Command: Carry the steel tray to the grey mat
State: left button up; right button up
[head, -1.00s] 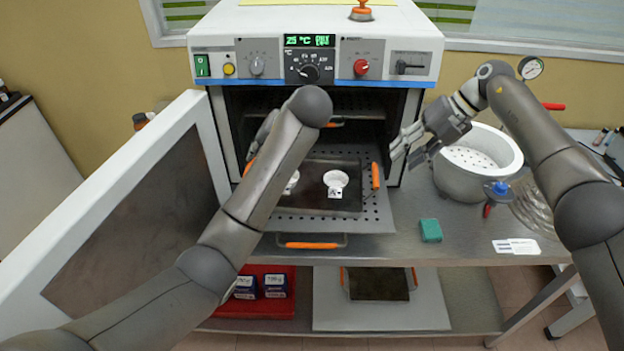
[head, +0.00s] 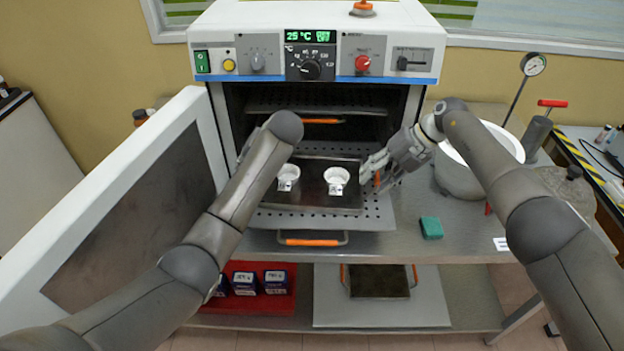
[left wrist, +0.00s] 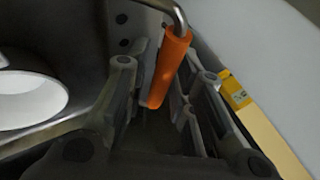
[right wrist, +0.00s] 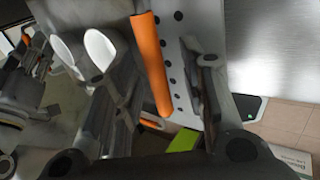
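The steel tray (head: 312,183) is a dark flat pan with two small white dishes on it. It rests on a perforated rack pulled out of the oven. My left gripper (left wrist: 165,70) is open, with its fingers on both sides of the tray's left orange handle (left wrist: 172,66). My left arm mostly hides this gripper in the head view. My right gripper (right wrist: 158,70) is open, with its fingers either side of the right orange handle (right wrist: 151,64), at the tray's right edge. The pale grey mat (head: 425,297) lies on the lower shelf.
A second dark tray (head: 378,281) with orange handles is on the mat's back part. A red tray (head: 262,303) with several small boxes is left of it. The oven door (head: 135,205) stands open at left. A green block (head: 431,228) and white pot (head: 455,179) are on the bench.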

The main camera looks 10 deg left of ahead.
pick_arm(q)
jog(key=shift+s, duration=0.1)
pick_arm(e)
jog(key=shift+s, duration=0.1)
pick_arm(q)
jog(key=c, duration=0.5)
pick_arm(e)
jog(key=c, duration=0.5)
pick_arm(q)
grip_shut()
pick_arm(e)
grip_shut()
pick_arm(q)
jog(key=shift+r, duration=0.15)
pick_arm(e)
jog(key=shift+r, duration=0.15)
